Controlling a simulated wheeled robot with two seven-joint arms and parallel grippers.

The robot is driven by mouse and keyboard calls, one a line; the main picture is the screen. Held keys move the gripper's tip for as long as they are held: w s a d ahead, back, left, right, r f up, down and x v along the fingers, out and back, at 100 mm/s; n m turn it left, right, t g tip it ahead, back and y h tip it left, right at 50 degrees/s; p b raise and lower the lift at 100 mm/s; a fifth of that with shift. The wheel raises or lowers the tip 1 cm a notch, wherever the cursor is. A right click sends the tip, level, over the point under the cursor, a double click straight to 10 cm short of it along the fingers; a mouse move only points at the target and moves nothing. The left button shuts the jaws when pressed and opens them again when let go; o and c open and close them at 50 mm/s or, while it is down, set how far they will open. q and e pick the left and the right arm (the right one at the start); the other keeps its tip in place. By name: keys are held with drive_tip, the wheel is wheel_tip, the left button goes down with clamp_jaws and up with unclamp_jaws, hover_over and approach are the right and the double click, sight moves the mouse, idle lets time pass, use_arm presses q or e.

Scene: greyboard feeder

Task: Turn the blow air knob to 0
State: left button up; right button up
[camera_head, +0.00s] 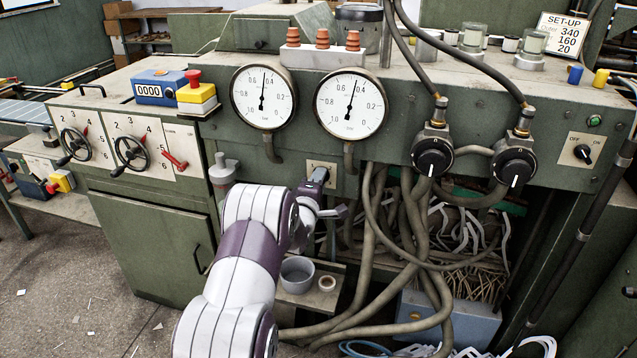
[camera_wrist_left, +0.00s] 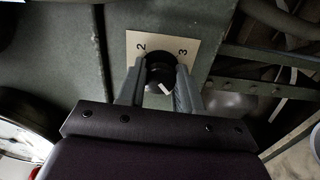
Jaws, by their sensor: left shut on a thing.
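A small black knob (camera_wrist_left: 160,68) sits on a pale plate (camera_wrist_left: 192,43) marked 2 and 3 in the left wrist view. Its white mark shows at the lower right of the knob. My left gripper (camera_wrist_left: 161,78) has one finger on each side of the knob and is shut on it. In the head view my left gripper (camera_head: 318,180) is at the same plate (camera_head: 331,168), below the gauges, and hides most of the knob. I cannot read a label naming the knob. My right gripper is not in view.
Two larger black knobs (camera_head: 433,156) and (camera_head: 514,167) with hoses are on the panel to the right. Two round gauges (camera_head: 263,97) and (camera_head: 350,103) sit above the gripper. Thick hoses (camera_head: 372,230) hang just right of it. A grey cup (camera_head: 297,274) stands below.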

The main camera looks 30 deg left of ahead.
use_arm(q)
drive_tip(key=shift+n, duration=0.3)
idle(0.4)
drive_tip(key=o, duration=1)
drive_tip(key=shift+w+d, duration=0.1)
drive_tip(key=shift+o, duration=0.2)
drive_tip(key=v, duration=1.2)
drive_tip(key=shift+s+p, duration=0.3)
drive_tip(key=shift+s, duration=0.05)
drive_tip(key=shift+d, duration=0.1)
